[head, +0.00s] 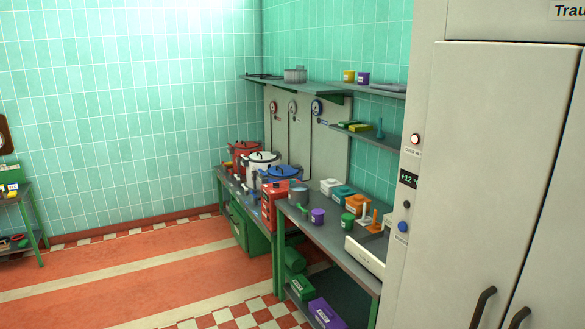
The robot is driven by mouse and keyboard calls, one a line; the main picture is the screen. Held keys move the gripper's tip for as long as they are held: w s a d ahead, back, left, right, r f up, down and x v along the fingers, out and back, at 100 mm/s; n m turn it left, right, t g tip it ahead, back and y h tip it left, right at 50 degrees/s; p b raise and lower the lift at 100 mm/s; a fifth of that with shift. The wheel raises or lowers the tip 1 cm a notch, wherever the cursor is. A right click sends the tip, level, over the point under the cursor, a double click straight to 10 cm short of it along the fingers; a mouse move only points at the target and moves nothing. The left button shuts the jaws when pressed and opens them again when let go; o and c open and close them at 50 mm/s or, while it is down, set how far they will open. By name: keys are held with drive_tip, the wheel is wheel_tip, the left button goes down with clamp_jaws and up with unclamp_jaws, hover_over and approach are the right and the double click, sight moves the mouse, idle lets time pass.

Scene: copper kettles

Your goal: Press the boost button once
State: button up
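A tall cream cabinet (490,170) fills the right side of the head view. Above the button are a small dark round part (406,205), a black display (407,180) reading about "+12", and a round lamp or button (415,139) with a red rim and pale centre. My gripper is not in view, so its state and distance from the button are not shown.
Left of the cabinet a grey bench (350,262) holds jars, boxes and a white tray (364,256). Red, white and blue kettles (283,173) stand farther back under shelves. Two dark door handles (482,307) are low on the cabinet. The red floor (120,275) at left is open.

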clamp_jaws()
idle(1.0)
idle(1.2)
